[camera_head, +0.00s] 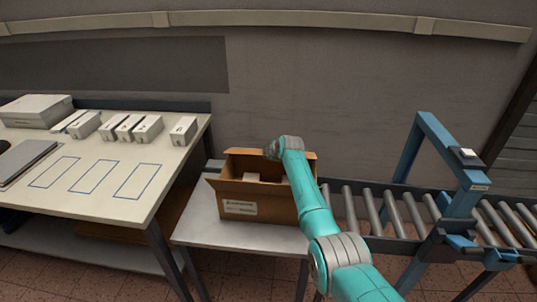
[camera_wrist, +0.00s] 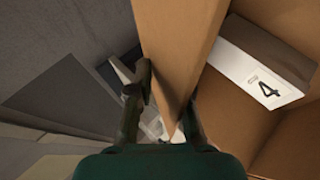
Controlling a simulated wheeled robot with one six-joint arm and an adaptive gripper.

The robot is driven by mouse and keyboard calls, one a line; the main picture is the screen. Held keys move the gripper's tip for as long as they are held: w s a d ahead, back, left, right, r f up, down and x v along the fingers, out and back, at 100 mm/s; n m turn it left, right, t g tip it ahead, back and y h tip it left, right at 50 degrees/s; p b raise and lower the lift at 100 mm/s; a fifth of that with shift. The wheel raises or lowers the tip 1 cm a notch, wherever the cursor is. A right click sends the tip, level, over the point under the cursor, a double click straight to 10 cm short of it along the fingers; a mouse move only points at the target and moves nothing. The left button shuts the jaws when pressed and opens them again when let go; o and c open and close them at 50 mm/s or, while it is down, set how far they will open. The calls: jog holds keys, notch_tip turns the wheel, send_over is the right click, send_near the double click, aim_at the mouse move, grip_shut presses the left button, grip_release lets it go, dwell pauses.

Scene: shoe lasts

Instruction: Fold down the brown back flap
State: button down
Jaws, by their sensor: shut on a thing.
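A brown cardboard box (camera_head: 250,210) with a white label on its front stands on a small white table. Its brown back flap (camera_head: 245,154) stands upright at the rear. In the wrist view the brown back flap (camera_wrist: 172,40) runs down from the top between the two fingers. My gripper (camera_wrist: 168,108) is shut on this flap, one finger on each side. In the head view the gripper is hidden behind my arm at the back of the box. A white box marked 4 (camera_wrist: 255,75) lies inside the carton.
A roller conveyor (camera_head: 375,208) with a blue frame (camera_head: 440,150) stands to the right. A larger table (camera_head: 90,200) on the left holds several small white boxes (camera_head: 148,128) and blue outlines. A wall (camera_head: 330,90) rises behind.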

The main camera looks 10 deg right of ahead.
jog(key=shift+s+a+f, duration=0.1)
jog(key=shift+s+f, duration=0.1)
jog(key=shift+f, duration=0.3)
jog(key=shift+s+a+f, duration=0.1)
jog(key=shift+s+f, duration=0.05)
jog(key=shift+f, duration=0.35)
jog(key=c, duration=1.4)
grip_release()
jog(key=shift+f, duration=0.1)
jog(key=shift+o, duration=0.2)
jog(key=shift+w+r, duration=0.1)
jog(key=shift+r, duration=0.1)
jog(key=shift+w+d+r, duration=0.1)
jog(key=shift+d+r, duration=0.05)
jog(key=shift+r, duration=0.05)
jog(key=s+r, duration=0.3)
jog(key=s, duration=0.9)
jog(key=shift+d, duration=0.45)
jog(key=shift+r, duration=0.2)
